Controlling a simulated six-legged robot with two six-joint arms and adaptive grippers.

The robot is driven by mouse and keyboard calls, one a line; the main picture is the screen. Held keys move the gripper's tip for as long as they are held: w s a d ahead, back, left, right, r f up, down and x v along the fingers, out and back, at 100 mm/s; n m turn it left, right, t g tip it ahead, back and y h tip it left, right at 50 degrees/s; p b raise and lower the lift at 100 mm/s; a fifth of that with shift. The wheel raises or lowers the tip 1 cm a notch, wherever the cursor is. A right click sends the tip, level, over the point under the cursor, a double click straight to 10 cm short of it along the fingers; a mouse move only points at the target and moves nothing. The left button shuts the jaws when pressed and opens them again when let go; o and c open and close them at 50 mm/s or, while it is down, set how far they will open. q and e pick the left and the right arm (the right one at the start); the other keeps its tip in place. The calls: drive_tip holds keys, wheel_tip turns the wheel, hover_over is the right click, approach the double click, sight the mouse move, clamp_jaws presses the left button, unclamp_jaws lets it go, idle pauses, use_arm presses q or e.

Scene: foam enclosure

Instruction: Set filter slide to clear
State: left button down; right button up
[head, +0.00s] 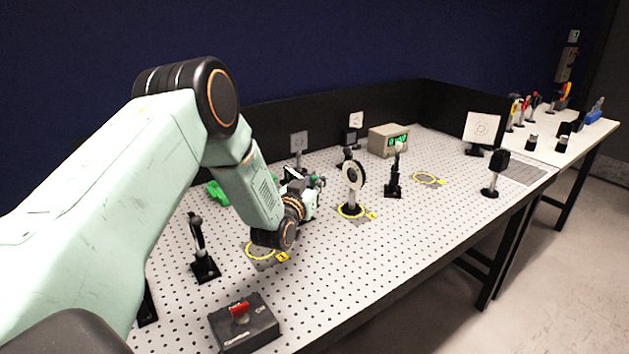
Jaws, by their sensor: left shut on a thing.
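My left arm comes in from the left and reaches over the perforated table. My left gripper (312,184) is at the middle left of the table. It is shut on a small part at its fingertips, which I take for the filter slide. The gripper and wrist hide most of that part, so its setting cannot be read. My right gripper is not in view.
A round ring on a post (352,176) stands just right of my gripper. A black post (202,250) and a dark box with a red switch (243,322) stand nearer.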

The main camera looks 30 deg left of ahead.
use_arm(q)
drive_tip(key=shift+w+a+f+b, duration=0.2)
drive_tip(key=shift+a+b, duration=0.1)
drive_tip(key=shift+a, duration=0.15)
drive_tip(key=shift+r, duration=0.15)
drive_tip(key=c, duration=1.7)
unclamp_jaws()
drive_tip(key=o, duration=0.5)
drive_tip(key=shift+w+a, duration=0.15)
drive_tip(key=shift+s+d, duration=0.2)
drive_tip(key=s, duration=0.4)
drive_tip(key=s+d, duration=0.1)
drive_tip(key=s, duration=0.2)
drive_tip(key=s+d, duration=0.1)
drive_tip(key=s, duration=0.3)
drive_tip(key=shift+s+d, duration=0.1)
drive_tip(key=shift+s, duration=0.2)
